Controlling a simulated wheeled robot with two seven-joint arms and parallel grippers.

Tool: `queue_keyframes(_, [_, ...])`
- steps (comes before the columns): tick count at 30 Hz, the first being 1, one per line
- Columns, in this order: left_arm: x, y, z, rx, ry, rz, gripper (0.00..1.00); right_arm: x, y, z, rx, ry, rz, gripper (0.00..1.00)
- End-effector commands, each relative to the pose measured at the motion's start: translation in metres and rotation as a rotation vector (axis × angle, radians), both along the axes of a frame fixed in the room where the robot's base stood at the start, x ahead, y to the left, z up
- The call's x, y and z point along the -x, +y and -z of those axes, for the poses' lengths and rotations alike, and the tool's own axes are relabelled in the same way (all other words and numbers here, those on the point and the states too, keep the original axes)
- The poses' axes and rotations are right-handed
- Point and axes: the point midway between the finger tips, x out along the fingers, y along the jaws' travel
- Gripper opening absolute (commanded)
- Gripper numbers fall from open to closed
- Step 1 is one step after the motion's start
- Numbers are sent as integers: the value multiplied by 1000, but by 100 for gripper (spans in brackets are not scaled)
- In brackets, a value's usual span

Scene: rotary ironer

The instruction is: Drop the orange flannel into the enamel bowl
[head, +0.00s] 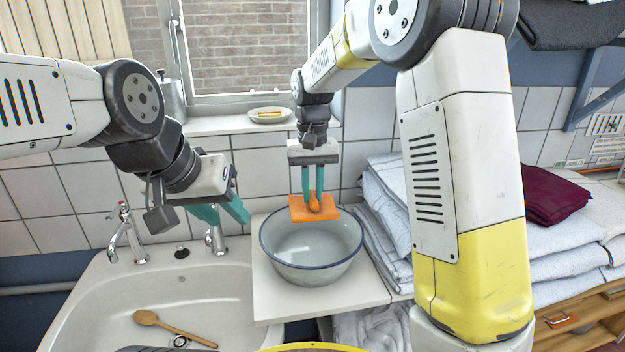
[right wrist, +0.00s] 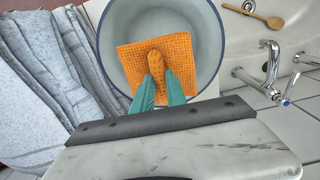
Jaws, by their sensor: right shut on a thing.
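The orange flannel (head: 303,209) is a waffle-textured cloth, pinched up in the middle. My right gripper (head: 313,203) is shut on it and holds it over the back part of the enamel bowl (head: 312,270). In the right wrist view the flannel (right wrist: 185,50) hangs from the teal fingertips (right wrist: 158,82), with the bowl (right wrist: 128,20) behind and around it. The bowl is grey-white with a blue rim and its visible inside is empty. My left gripper (head: 226,212) is above the sink at the left; its teal fingers are seen edge-on, so its opening is unclear.
The sink (head: 200,290) with a wooden spoon (head: 170,326) and taps (head: 128,235) lies left of the bowl. The bowl stands on a white board (head: 268,300). Folded grey linen (head: 385,215) is stacked close on its right. A soap dish (head: 269,114) sits on the sill.

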Motion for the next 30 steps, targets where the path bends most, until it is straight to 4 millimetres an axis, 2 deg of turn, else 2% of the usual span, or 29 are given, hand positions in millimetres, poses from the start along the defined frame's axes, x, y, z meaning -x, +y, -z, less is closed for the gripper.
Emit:
queue_keyframes(16, [0,0,0,0,0,0,37,0,0,53,1,2,0,0])
queue_keyframes(28, [0,0,0,0,0,0,37,0,0,60,0,1,0,0])
queue_keyframes(29, [0,0,0,0,0,0,37,0,0,60,0,1,0,19])
queue_keyframes(30, [0,0,0,0,0,0,37,0,0,60,0,1,0,27])
